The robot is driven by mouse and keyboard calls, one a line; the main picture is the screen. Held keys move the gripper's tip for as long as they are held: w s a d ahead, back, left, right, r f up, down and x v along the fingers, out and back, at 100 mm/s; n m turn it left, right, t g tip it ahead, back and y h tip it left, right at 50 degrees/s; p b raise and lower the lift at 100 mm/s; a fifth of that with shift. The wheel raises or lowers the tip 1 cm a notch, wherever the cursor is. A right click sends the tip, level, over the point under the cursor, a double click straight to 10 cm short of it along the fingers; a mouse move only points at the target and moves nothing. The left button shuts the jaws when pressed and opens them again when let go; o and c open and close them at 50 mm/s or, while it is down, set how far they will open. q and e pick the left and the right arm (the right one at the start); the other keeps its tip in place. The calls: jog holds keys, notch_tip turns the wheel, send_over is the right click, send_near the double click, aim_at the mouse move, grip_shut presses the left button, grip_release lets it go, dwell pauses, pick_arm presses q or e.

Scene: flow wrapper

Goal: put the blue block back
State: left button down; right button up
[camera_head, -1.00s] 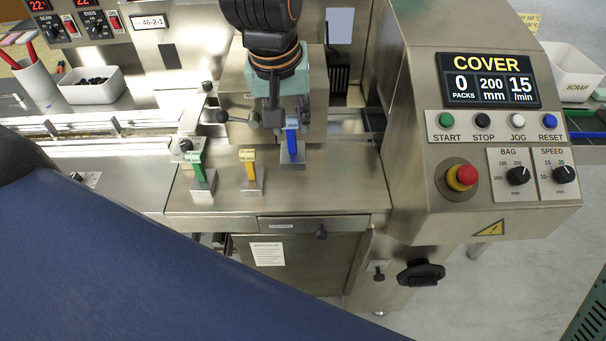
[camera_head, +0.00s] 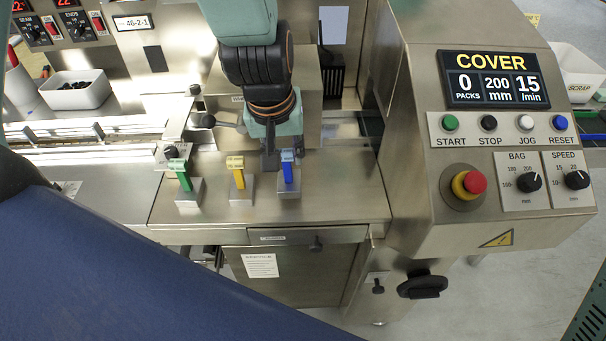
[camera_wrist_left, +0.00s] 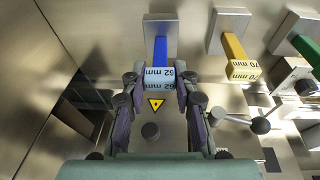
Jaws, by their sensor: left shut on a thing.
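The blue block (camera_head: 289,190) is a steel block with a blue upright handle and a light blue label. In the wrist view the label on the blue block (camera_wrist_left: 158,76) reads 62 mm. It is in line with the yellow block (camera_head: 241,192) and the green block (camera_head: 188,193) on the steel deck, at the right end of the row. My left gripper (camera_head: 283,157) is shut on the top of the blue handle, with one finger on each side in the wrist view (camera_wrist_left: 160,88). I cannot tell whether the block touches the deck. My right gripper is not in view.
The control panel (camera_head: 500,125) with a red stop button (camera_head: 475,183) stands to the right. A lever with a black knob (camera_head: 208,121) is behind the row. A drawer (camera_head: 310,236) is below the deck. The deck's front strip is clear.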

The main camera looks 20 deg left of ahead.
pick_arm(q)
jog(key=shift+s+d+f+b, duration=0.15)
jog(key=shift+f+b, duration=0.25)
jog(key=shift+f, duration=0.6)
jog(key=shift+a, duration=0.25)
jog(key=c, duration=1.5)
grip_release()
jog(key=o, duration=0.5)
jog(key=shift+d, duration=0.15)
jog(key=shift+r, duration=0.1)
